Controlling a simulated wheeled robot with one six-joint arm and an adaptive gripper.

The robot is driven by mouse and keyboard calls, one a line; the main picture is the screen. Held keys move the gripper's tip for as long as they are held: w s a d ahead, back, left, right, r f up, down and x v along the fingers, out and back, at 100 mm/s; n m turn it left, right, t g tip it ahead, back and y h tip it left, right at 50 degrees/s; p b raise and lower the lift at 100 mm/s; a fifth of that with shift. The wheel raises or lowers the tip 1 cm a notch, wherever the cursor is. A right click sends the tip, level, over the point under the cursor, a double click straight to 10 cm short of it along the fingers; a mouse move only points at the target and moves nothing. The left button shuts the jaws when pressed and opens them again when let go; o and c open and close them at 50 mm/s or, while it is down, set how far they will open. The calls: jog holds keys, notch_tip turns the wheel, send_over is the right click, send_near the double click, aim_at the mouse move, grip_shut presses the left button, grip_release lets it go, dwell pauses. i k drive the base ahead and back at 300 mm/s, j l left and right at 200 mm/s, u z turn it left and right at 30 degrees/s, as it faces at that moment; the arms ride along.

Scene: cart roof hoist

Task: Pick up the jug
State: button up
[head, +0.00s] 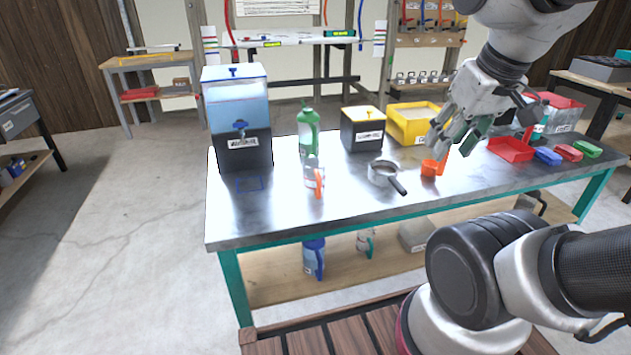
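Several jug-like vessels are in the head view, and I cannot tell which one the task means. A clear jug with an orange handle (313,178) stands upright near the front of the metal-topped bench (270,222). A green jug (308,132) stands behind it. A blue jug (314,258) and a clear one with a green handle (364,242) are on the bench's lower shelf. My gripper (452,150) is above the bench's right part, well right of the jugs. Its fingers look spread, with nothing seen held between them.
A water dispenser (237,105) stands at the bench's left end. A black box with a yellow lid (362,130), a yellow bin (414,124), a round strainer (383,173), an orange cup (429,168) and a red tray (511,150) share the top. The front left top is mostly clear.

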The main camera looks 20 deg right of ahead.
aim_at(308, 122)
jog(key=i+l, duration=0.15)
jog(key=i, duration=0.25)
jog(key=i+l, duration=0.1)
jog(key=i, duration=0.35)
